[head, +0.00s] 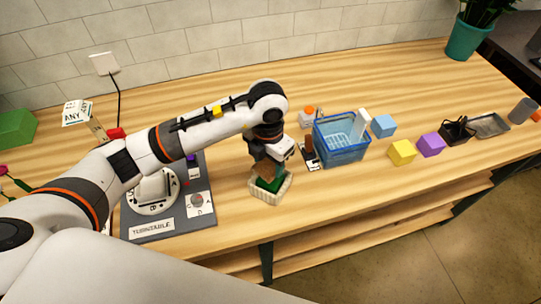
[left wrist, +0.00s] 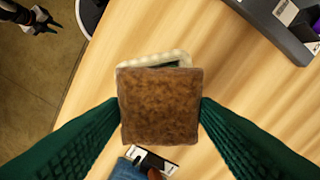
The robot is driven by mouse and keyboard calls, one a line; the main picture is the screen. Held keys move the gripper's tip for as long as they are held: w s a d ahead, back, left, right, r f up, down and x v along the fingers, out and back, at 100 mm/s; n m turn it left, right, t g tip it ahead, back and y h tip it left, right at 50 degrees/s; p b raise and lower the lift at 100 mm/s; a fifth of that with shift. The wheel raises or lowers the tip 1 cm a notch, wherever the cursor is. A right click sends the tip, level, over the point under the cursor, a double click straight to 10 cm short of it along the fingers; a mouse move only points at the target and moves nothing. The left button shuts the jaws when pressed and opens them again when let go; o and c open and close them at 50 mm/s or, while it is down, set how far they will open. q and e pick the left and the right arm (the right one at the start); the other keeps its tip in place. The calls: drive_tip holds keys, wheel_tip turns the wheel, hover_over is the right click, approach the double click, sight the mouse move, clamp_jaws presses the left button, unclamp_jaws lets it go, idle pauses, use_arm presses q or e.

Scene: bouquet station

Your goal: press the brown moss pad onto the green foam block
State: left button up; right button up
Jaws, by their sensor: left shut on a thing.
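My left gripper (head: 268,168) is shut on the brown moss pad (left wrist: 160,107), whose sides touch both dark green fingers in the left wrist view. The green foam block (head: 270,184) sits in a cream scalloped tray (head: 271,198) directly below the gripper in the head view. In the left wrist view the pad hides most of the tray (left wrist: 152,60), and only a dark sliver shows inside its rim. I cannot tell whether the pad touches the foam. A dark gripper, apparently my right one (left wrist: 42,22), shows at the top left there, its jaws unclear.
A grey turntable base (head: 170,226) stands left of the tray. A blue basket (head: 341,140) stands to the right, with a blue block (head: 383,126), a yellow block (head: 402,152) and a purple block (head: 431,145) beyond. Bare wood lies in front of the basket.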

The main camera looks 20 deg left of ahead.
sight(270, 164)
use_arm(q)
drive_tip(key=n, duration=0.2)
drive_tip(key=shift+w+d+f+n, duration=0.1)
drive_tip(key=shift+d+f+n, duration=0.05)
drive_tip(key=shift+n, duration=0.15)
drive_tip(key=shift+f+b, duration=0.95)
drive_tip(key=shift+f, duration=1)
drive_tip(key=shift+f+b, duration=0.15)
drive_tip(key=shift+b, duration=0.45)
drive_tip(key=o, duration=1.4)
drive_tip(key=shift+o, duration=0.2)
